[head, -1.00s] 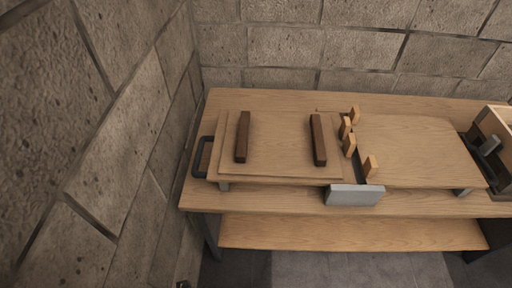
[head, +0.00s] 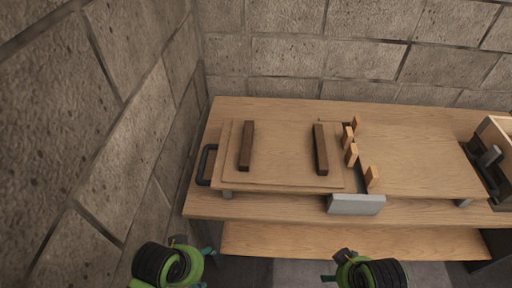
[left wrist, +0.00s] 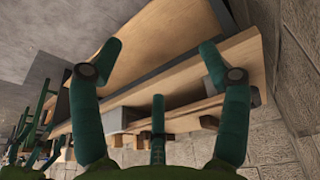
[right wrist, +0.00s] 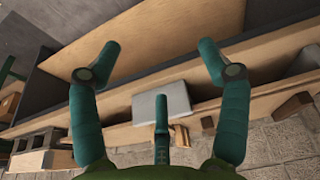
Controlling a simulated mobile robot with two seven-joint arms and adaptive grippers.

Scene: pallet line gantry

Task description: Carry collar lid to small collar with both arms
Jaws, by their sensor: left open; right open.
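The collar lid (head: 285,165) is a flat wooden panel with two dark brown battens (head: 246,146) (head: 320,149) across it. It lies at the left part of the bench. My left gripper (head: 206,266) is open and empty at the bottom of the head view, in front of the bench and below the lid's left side. Its spread teal fingers show in the left wrist view (left wrist: 160,47). My right gripper (head: 334,268) is open and empty, in front of the bench and apart from the lid; its fingers show in the right wrist view (right wrist: 160,47). I cannot clearly identify the small collar.
A wooden-walled box (head: 496,132) stands at the bench's right end. Several light wooden pegs (head: 351,154) and a grey plate (head: 356,205) sit by the lid's right side. A black handle (head: 204,164) is at its left. Stone walls stand left and behind.

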